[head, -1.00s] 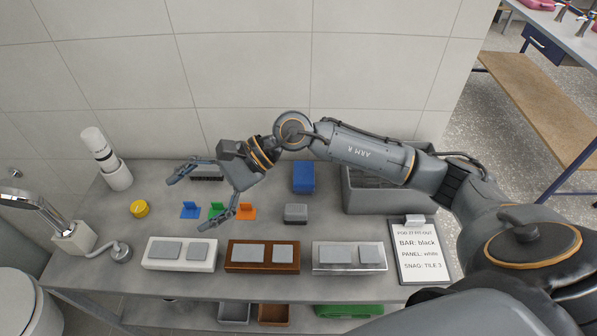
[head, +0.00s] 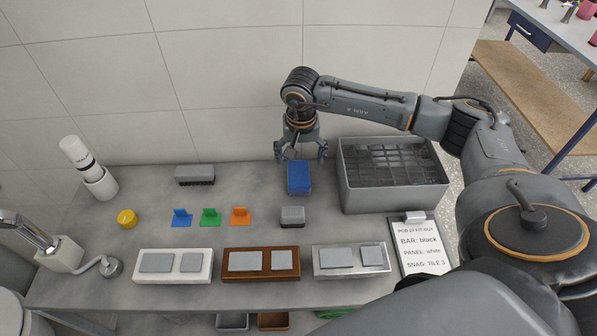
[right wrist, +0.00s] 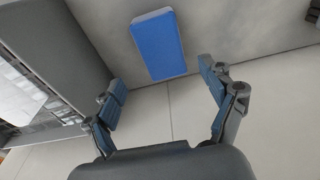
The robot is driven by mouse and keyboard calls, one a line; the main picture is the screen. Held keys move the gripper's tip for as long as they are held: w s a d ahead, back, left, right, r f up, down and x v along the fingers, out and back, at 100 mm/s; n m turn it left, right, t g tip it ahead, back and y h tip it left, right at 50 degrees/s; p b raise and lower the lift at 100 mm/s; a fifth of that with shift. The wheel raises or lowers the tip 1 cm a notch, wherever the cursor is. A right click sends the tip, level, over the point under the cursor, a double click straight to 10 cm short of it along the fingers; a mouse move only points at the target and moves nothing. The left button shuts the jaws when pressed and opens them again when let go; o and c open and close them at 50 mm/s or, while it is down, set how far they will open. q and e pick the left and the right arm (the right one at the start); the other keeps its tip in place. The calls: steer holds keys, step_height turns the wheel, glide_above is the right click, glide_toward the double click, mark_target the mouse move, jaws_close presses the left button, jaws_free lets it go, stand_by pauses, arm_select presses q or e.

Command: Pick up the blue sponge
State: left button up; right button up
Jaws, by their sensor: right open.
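The blue sponge (head: 299,177) lies on the grey counter, left of the grey crate. My right gripper (head: 301,158) is open and points down just behind and above the sponge in the head view. In the right wrist view the sponge (right wrist: 158,45) lies beyond the fingertips, roughly in line with the gap between the open fingers (right wrist: 162,80). The fingers hold nothing and appear apart from the sponge. My left gripper is not in view.
A grey crate (head: 345,180) stands right of the sponge. A small grey block (head: 292,216) sits in front of it. Blue, green and orange clips, a brush (head: 195,175), panel plates and a clipboard (head: 421,247) share the counter. The tiled wall rises behind.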

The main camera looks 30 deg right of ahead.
mark_target(299, 172)
steer(key=shift+f, duration=0.65)
steer(key=shift+a+f+p, duration=0.1)
steer(key=shift+f+p, duration=0.25)
steer(key=shift+p, duration=0.05)
step_height(299, 172, down, 4)
steer(key=shift+a+r+p, duration=0.15)
steer(key=shift+r+p, duration=0.05)
steer(key=shift+p, duration=0.4)
steer(key=shift+w+f, duration=0.1)
steer(key=shift+f, duration=0.3)
steer(key=shift+c, duration=0.2)
steer(key=c, duration=1.2)
